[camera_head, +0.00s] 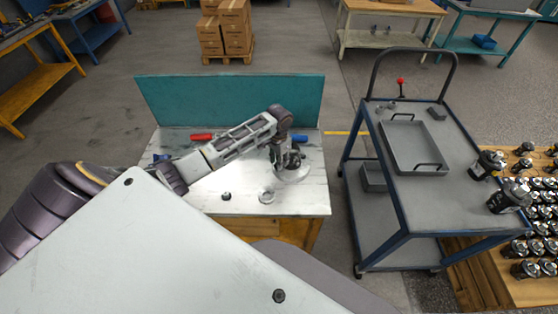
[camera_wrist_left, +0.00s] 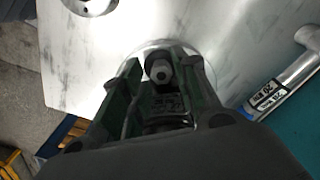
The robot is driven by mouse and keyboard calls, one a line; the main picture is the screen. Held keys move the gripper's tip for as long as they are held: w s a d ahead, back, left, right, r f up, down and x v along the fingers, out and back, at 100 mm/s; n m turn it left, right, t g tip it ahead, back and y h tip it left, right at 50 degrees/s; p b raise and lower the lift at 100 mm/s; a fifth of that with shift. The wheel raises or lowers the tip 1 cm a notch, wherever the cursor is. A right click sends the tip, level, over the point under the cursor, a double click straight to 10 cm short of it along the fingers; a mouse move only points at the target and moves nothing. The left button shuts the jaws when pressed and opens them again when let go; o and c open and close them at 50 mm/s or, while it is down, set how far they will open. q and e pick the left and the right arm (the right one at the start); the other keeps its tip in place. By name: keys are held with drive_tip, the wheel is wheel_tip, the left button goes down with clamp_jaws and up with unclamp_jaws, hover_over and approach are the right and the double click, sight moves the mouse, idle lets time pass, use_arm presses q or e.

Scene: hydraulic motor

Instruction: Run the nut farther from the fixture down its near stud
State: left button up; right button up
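My left gripper (camera_head: 290,161) reaches down over the round pale base of the fixture (camera_head: 294,174), at the right part of the white tabletop. In the left wrist view my left gripper (camera_wrist_left: 161,68) has its two dark fingers apart, with a hex-ended stud or nut (camera_wrist_left: 161,73) between them. I cannot tell whether a finger touches it. A dark body with pale lettering (camera_wrist_left: 165,103) shows below, between the fingers. A small dark nut-like part (camera_head: 226,196) and a metal ring (camera_head: 267,196) lie on the table's front part. The gripper hides most of the fixture. My right gripper is not in view.
The worktable (camera_head: 315,197) has a teal back panel (camera_head: 230,98). A red-handled tool (camera_head: 201,137) and a blue-handled tool (camera_head: 299,138) lie near it. A blue trolley with a grey tray (camera_head: 413,148) stands to the right. The table's front right is clear.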

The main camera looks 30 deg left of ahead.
use_arm(q)
drive_tip(key=shift+n, duration=1.5)
